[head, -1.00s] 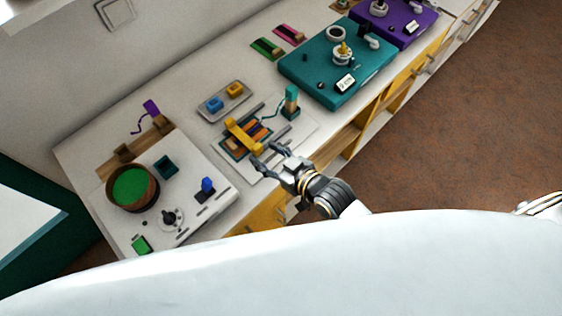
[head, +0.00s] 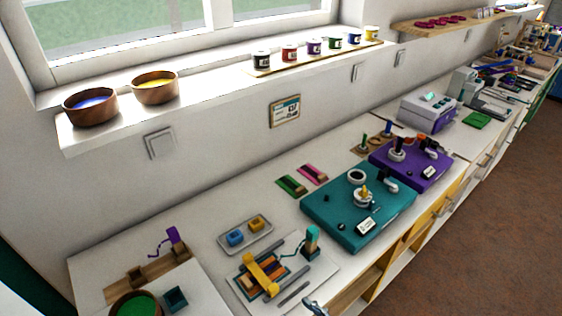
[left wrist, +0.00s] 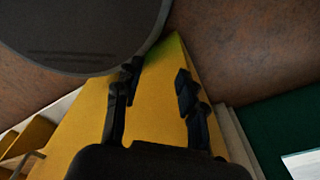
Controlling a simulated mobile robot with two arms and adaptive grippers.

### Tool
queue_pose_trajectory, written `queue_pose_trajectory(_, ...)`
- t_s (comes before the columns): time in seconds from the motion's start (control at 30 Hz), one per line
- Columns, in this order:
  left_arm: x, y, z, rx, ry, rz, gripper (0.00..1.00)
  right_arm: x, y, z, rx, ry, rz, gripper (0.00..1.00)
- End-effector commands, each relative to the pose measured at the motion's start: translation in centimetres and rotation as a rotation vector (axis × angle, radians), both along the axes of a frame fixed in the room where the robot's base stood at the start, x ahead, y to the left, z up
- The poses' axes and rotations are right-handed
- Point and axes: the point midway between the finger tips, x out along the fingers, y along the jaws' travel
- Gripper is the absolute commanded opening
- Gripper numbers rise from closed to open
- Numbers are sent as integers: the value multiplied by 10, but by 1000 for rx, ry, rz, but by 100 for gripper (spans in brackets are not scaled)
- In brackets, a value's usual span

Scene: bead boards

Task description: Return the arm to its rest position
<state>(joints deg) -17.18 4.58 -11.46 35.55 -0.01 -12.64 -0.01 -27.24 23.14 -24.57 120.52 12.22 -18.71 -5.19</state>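My left gripper (left wrist: 157,82) shows in the left wrist view with its two dark fingers apart and nothing between them. Behind the fingers is a yellow panel (left wrist: 150,105), with brown floor (left wrist: 245,55) beyond it. The left gripper is not in the head view. A small grey piece of my right gripper (head: 315,308) shows at the bottom edge of the head view, just in front of the white bead board (head: 318,276). The rest of that gripper is cut off, so its opening is hidden.
The worktop holds a teal box (head: 335,222), a purple box (head: 432,172), a grey tray (head: 262,236) with blue and yellow blocks, and a bowl (head: 118,303) of green. Two wooden bowls (head: 155,97) stand on the sill. Brown floor (head: 450,270) is clear at right.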

Motion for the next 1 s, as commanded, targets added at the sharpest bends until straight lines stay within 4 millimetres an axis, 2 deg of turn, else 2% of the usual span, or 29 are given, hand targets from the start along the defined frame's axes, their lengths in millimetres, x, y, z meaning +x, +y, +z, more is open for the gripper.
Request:
queue_pose_trajectory(0.17,0,0,0,0,0,0,40,0,-4,-1,-20,34,-16,49)
queue_pose_trajectory(0.27,0,0,0,0,0,0,40,-2,-14,-4,-68,110,-49,49)
queue_pose_trajectory(0.37,0,-1,0,-1,-1,0,40,-10,-33,-8,-134,229,-107,49)
queue_pose_trajectory(0.6,0,-1,0,-1,-1,0,40,-46,-84,-14,-262,508,-253,49)
queue_pose_trajectory(0.97,0,-1,0,-1,-1,0,40,-106,-131,-7,-350,800,-413,49)
queue_pose_trajectory(1.0,1,-1,0,-1,-1,1,40,-105,-132,-17,-354,813,-413,49)
